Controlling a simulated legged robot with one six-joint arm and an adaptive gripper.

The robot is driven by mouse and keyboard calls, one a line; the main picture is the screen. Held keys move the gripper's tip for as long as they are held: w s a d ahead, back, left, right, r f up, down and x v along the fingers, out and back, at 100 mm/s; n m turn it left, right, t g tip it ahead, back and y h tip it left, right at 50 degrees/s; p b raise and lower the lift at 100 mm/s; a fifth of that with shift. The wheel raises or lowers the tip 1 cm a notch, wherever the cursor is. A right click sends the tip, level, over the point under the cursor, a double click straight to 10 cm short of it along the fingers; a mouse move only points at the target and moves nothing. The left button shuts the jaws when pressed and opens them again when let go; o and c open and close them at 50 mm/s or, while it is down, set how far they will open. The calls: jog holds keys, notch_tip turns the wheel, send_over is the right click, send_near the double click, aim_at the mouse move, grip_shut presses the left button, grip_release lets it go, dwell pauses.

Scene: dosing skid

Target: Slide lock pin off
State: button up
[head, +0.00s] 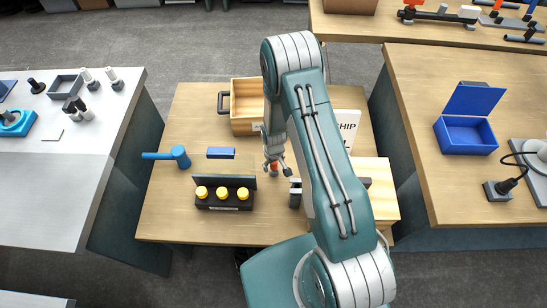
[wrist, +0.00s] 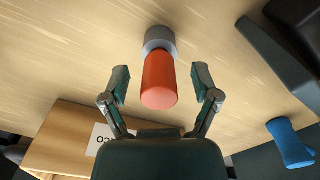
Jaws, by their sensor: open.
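My gripper (head: 274,164) is open above the middle of the wooden table in the head view. In the wrist view, my gripper's fingers (wrist: 161,82) stand on either side of an orange-red cylinder (wrist: 159,82), with a gap on each side. The cylinder has a grey collar (wrist: 160,39) at its far end. In the head view, only a small orange patch (head: 274,170) of it shows under the fingers. I cannot tell for sure which part is the lock pin. Grey parts (head: 295,191) right of the gripper are partly hidden by my arm.
A black holder with yellow caps (head: 222,192) stands left of my gripper, with a blue bar (head: 221,153) behind it. A blue hammer (head: 180,156) lies farther left. A wooden tray (head: 247,125) is behind; a pale wooden box (head: 384,198) is to the right.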

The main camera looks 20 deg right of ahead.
jog(key=shift+f, duration=0.65)
grip_shut()
jog(key=shift+r, duration=2.9)
